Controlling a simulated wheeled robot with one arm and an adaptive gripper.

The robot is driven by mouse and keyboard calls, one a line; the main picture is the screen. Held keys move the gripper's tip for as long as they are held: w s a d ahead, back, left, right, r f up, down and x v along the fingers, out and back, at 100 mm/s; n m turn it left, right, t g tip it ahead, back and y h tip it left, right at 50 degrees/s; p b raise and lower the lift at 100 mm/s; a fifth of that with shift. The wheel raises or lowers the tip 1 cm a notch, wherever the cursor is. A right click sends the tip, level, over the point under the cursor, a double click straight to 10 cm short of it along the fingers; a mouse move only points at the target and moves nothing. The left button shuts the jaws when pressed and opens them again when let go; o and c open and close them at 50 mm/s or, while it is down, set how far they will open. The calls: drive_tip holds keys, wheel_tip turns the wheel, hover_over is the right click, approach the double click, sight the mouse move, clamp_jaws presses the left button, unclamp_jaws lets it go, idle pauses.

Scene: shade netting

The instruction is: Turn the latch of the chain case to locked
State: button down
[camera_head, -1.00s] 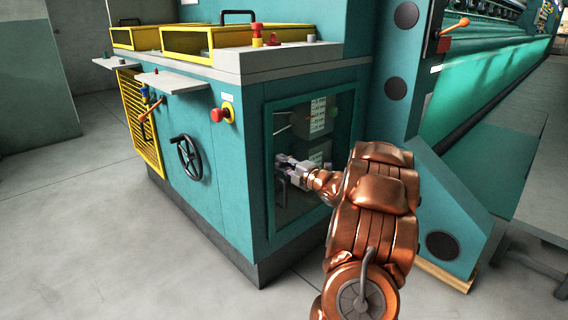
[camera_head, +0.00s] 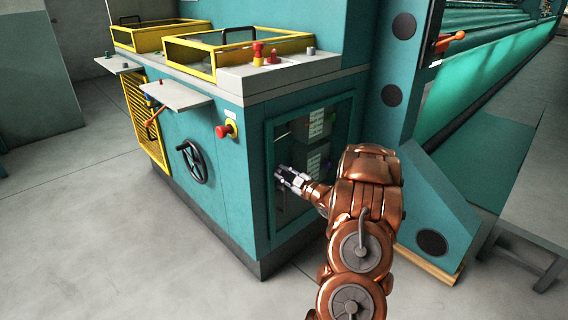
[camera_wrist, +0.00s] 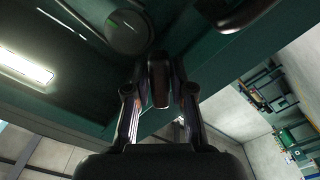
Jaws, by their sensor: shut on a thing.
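The chain case is the teal cabinet end with a framed, see-through window door (camera_head: 318,125) facing my arm. My gripper (camera_head: 280,171) is at the left side of this door, about mid-height. In the wrist view, my gripper (camera_wrist: 160,82) is shut on a short dark latch handle (camera_wrist: 159,78), one finger on each side of it. The handle lines up roughly with the fingers in that view. In the head view the latch is hidden by the gripper, and its locked or unlocked marking cannot be read.
A black handwheel (camera_head: 191,161), a red stop button (camera_head: 224,130) and an orange lever (camera_head: 153,117) are on the cabinet's left face. A teal upright (camera_head: 432,195) stands right of my arm. The floor (camera_head: 90,225) at left is clear.

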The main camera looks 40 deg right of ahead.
drive_tip(key=m+p, duration=0.1)
drive_tip(key=p, duration=0.1)
drive_tip(key=m+p, duration=0.4)
drive_tip(key=shift+r, duration=0.25)
drive_tip(key=shift+f+m+p, duration=0.2)
drive_tip(key=shift+m+p, duration=1.35)
drive_tip(key=shift+m, duration=0.05)
drive_tip(key=c, duration=1.1)
unclamp_jaws()
drive_tip(key=s, duration=1.2)
drive_tip(key=shift+a, duration=0.15)
drive_tip(key=shift+w, duration=0.1)
